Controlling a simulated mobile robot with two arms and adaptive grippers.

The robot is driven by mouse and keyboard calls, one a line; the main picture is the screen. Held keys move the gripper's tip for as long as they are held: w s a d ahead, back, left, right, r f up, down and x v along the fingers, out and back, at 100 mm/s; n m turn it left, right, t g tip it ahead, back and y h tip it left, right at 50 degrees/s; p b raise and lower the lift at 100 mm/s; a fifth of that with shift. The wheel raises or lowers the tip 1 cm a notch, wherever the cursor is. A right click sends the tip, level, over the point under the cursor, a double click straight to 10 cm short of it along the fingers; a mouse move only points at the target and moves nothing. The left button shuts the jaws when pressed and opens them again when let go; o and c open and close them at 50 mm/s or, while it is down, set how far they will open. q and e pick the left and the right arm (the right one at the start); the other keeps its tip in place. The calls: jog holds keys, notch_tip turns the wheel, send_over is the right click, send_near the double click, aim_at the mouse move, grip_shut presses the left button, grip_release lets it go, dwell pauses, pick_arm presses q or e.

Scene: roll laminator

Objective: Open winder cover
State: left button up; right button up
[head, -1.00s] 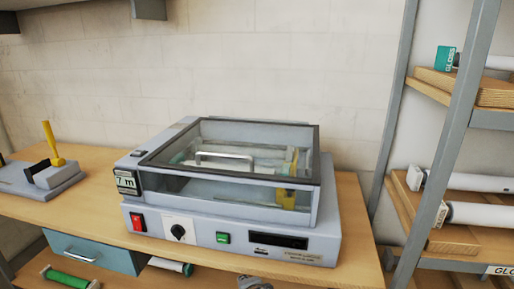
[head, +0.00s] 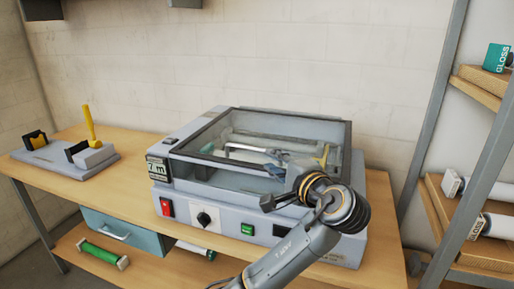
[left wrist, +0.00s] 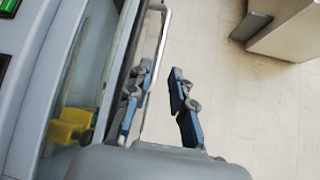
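The roll laminator (head: 183,190) stands on the wooden bench. Its winder cover (head: 215,126), a dark-framed clear lid, is down. A metal bar handle (head: 240,148) sits on the lid and also shows in the left wrist view (left wrist: 164,35). My left gripper (head: 280,160) is over the lid at the right end of the handle. In the left wrist view, the left gripper (left wrist: 160,100) has its two fingers apart, with the handle bar passing between them in the picture. Contact with the bar cannot be told. My left arm hides part of the laminator's front right. My right gripper is not in view.
A grey stand with a yellow lever (head: 90,125) is at the bench's left. A blue drawer (head: 125,232) and a green roll (head: 103,254) are below. A shelf rack (head: 440,120) with white rolls stands at the right. The wall is behind.

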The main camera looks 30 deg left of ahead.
aim_at(257, 151)
pick_arm(q)
jog(key=p+x, duration=0.1)
jog(key=x, duration=0.9)
jog(key=shift+f+p, duration=0.15)
jog(key=shift+p, duration=0.25)
jog(key=shift+c, duration=0.2)
grip_shut()
